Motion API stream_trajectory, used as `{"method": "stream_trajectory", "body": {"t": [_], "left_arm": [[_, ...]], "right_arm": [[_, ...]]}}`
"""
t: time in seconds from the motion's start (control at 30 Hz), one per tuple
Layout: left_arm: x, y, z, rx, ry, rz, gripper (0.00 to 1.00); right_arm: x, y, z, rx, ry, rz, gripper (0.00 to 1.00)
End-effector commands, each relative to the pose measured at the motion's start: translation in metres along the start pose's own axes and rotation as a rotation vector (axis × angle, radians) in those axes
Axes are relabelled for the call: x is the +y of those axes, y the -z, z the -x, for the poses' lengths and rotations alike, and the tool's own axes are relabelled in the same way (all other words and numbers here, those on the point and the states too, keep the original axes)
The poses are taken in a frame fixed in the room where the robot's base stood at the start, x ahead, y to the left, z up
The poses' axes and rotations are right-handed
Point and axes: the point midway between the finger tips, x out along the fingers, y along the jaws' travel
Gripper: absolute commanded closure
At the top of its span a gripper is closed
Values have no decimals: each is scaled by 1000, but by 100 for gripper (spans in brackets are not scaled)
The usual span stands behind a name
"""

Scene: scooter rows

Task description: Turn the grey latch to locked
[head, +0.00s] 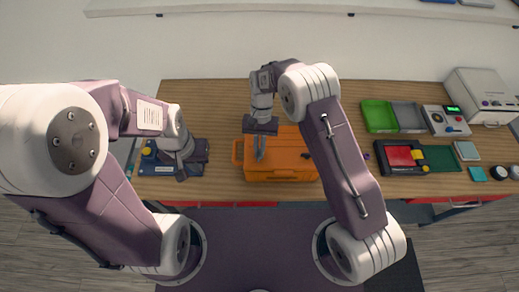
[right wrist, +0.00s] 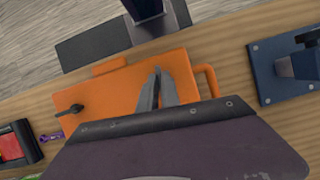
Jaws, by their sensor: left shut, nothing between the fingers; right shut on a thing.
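An orange case (head: 285,165) lies on the wooden table in the middle of the head view. It also fills the middle of the right wrist view (right wrist: 110,95). My right gripper (head: 260,153) points down over the case's left part. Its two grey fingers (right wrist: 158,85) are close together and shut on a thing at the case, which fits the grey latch. The fingers hide it, so its angle cannot be told. A small dark lever (right wrist: 69,110) sits on the case's lid, apart from my fingers. My left gripper (head: 182,174) is shut and empty, above a blue board.
The blue board (head: 148,168) with a yellow knob is left of the case. To the right are a green tray (head: 378,115), a grey tray (head: 408,116), a box with a red panel (head: 398,156) and a white appliance (head: 482,95). The table behind the case is clear.

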Motion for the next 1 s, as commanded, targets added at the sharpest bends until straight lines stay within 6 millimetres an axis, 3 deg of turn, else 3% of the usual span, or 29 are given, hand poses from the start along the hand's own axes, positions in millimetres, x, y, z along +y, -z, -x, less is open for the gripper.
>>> {"method": "stream_trajectory", "body": {"t": [0.2,0.3,0.67,1.0], "left_arm": [[0,0,0,0,0,0,100],[0,0,0,0,0,0,100],[0,0,-3,0,0,0,100],[0,-2,-24,0,0,0,100]], "right_arm": [[0,0,0,1,1,0,100],[0,0,0,1,1,0,71],[-1,1,4,3,2,0,71],[-1,2,72,5,4,-1,71]]}}
